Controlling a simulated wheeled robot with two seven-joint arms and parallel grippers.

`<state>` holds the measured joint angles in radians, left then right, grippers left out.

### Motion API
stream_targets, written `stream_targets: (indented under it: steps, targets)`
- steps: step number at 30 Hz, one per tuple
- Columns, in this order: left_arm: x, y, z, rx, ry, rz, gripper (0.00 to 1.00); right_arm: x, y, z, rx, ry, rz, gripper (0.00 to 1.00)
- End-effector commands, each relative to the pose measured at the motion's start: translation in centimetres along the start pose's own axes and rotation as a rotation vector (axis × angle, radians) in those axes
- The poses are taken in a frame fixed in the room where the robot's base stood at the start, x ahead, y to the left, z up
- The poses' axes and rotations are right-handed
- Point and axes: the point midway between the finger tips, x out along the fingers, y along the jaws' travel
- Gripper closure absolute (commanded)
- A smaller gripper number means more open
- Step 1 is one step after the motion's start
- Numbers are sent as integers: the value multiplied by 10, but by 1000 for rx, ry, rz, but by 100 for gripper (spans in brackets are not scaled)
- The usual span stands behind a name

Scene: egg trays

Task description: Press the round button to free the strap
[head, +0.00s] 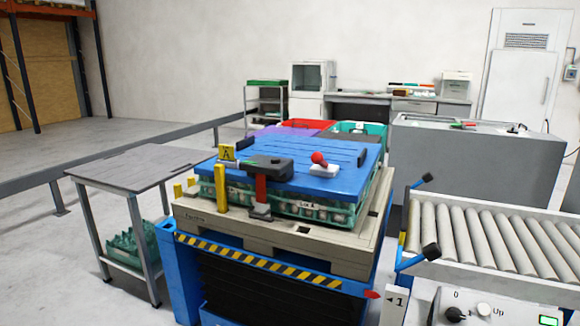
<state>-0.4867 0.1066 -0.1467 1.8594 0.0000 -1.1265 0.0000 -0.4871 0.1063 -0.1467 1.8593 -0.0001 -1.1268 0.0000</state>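A dark grey strap device (268,166) sits on the blue lid (345,155) of the stack of egg trays. A red strap (262,190) runs from it down the near side of the stack to a dark fitting (261,212) at the pallet. A red round knob (319,158) on a white base (323,170) sits on the lid to the right of the device. Whether this knob or a part of the dark device is the round button, I cannot tell. The strap appears fastened. Neither of my grippers is in view.
The stack stands on a beige pallet (290,240) over a blue lift with a striped edge. A yellow "A" sign (227,152) and yellow post (221,195) stand at the left. A grey table (135,168) is further left, a roller conveyor (490,230) right.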

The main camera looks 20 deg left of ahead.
Motion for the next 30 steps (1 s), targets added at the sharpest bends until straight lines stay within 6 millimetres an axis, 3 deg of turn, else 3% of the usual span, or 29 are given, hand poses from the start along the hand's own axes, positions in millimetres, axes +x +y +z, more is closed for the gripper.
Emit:
stream_targets:
  steps: [12,13,19,30]
  targets:
    - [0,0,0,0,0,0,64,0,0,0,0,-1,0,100]
    - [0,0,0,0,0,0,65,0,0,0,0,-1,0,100]
    - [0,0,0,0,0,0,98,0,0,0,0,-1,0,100]
    - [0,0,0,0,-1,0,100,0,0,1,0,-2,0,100]
